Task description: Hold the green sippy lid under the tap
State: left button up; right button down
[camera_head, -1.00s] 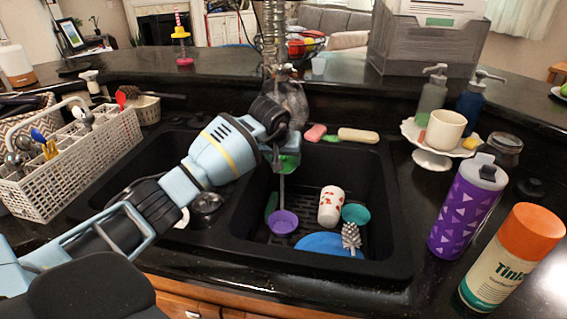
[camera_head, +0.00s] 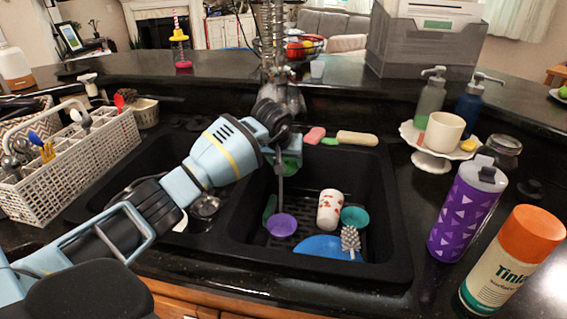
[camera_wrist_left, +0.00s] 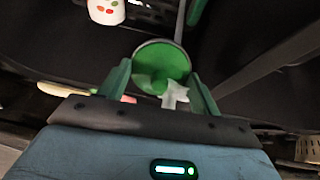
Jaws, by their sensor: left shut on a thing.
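My left gripper (camera_head: 290,160) is shut on the green sippy lid (camera_head: 292,165), over the back of the right sink basin (camera_head: 385,215). In the left wrist view the round lid (camera_wrist_left: 162,62) sits between the two green fingers (camera_wrist_left: 160,78), its open side partly facing the camera. A small pale shape shows at its lower edge. The tap (camera_head: 272,45), with a coiled spring neck, rises behind my wrist, which hides its lower part. A thin grey streak runs down beside the lid toward a purple cup (camera_head: 281,225); I cannot tell whether it is water. My right gripper is not in view.
The basin also holds a white patterned cup (camera_head: 330,210), a teal cup (camera_head: 354,216), a brush (camera_head: 350,240) and a blue plate (camera_head: 318,246). A white rack (camera_head: 70,165) stands left. A purple bottle (camera_head: 467,208) and a spray can (camera_head: 510,260) stand right.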

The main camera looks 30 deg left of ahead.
pick_arm(q)
jog(key=shift+d, duration=0.25)
jog(key=shift+a, duration=0.2)
jog(key=shift+s+a, duration=0.15)
jog(key=shift+a, duration=0.25)
jog(key=shift+d, duration=0.1)
dwell(0.5)
jog(key=shift+w+d, duration=0.2)
jog(key=shift+d, duration=0.3)
